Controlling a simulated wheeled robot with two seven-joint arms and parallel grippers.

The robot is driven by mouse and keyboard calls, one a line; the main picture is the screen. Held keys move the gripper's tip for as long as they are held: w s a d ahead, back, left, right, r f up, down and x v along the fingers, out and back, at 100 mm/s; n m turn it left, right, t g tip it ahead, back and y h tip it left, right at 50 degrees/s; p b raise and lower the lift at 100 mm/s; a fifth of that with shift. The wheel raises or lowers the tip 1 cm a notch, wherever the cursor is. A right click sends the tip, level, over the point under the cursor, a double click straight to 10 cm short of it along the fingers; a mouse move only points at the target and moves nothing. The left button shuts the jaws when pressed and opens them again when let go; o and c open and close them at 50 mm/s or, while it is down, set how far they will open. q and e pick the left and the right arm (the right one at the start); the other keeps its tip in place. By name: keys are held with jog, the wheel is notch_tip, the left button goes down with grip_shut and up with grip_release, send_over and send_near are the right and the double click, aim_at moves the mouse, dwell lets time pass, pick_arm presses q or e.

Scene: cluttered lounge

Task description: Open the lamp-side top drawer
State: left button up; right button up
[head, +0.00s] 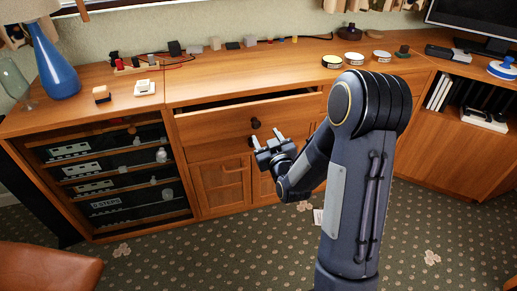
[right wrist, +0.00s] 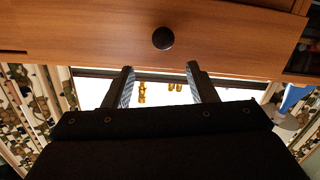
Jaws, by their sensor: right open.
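The lamp-side top drawer (head: 215,122) is in the wooden sideboard, right of the blue lamp (head: 56,65). It stands partly open, with a dark gap along its top edge. Its dark round knob (head: 255,124) is near the middle of the front. My right gripper (head: 268,139) is just below and in front of this knob, open and empty. In the right wrist view a dark knob (right wrist: 163,38) on a wooden front lies beyond the spread fingers (right wrist: 160,84), not between them. My left gripper is not in view.
A glass-fronted cabinet (head: 110,180) with electronics is at the left. The sideboard top holds small items, including several round tins (head: 332,62). A monitor (head: 475,22) stands at the far right. A brown leather seat (head: 45,268) is at the lower left. Patterned carpet (head: 190,255) lies free in front.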

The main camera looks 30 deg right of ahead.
aim_at(257, 126)
jog(key=shift+t+h, duration=0.3)
jog(key=w, duration=0.2)
jog(key=w+d+f, duration=0.1)
jog(key=w, duration=0.2)
jog(key=w+f+b, duration=0.1)
jog(key=w, duration=0.2)
jog(key=shift+d, duration=0.2)
grip_shut()
